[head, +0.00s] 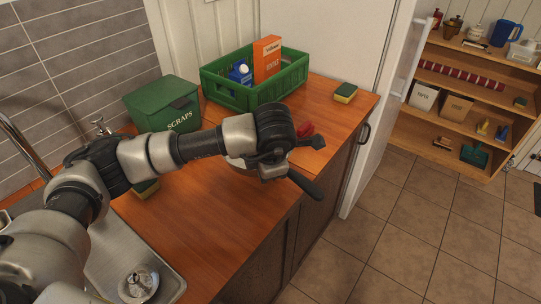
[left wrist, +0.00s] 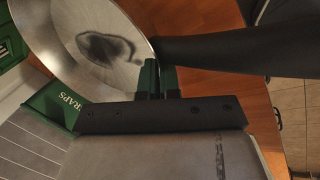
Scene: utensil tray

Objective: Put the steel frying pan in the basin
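The steel frying pan (left wrist: 55,35) fills the upper left of the left wrist view, with a dark patch on its inside. Its black handle (left wrist: 235,52) runs to the right; in the head view the handle (head: 306,185) sticks out past the counter's front edge. My left gripper (left wrist: 159,80) has its fingers close together at the pan's rim beside the handle root and looks shut on it. In the head view my wrist hides most of the pan. The steel basin (head: 108,252) is at the lower left, partly behind my left arm. My right gripper is not in view.
A green scraps bin (head: 163,104) and a green crate (head: 252,93) with a blue bottle and orange box stand at the counter's back. A sponge (head: 345,92) lies at the right, another (head: 147,188) near the basin. A strainer (head: 138,284) is in the sink area; a faucet (head: 22,145) rises left.

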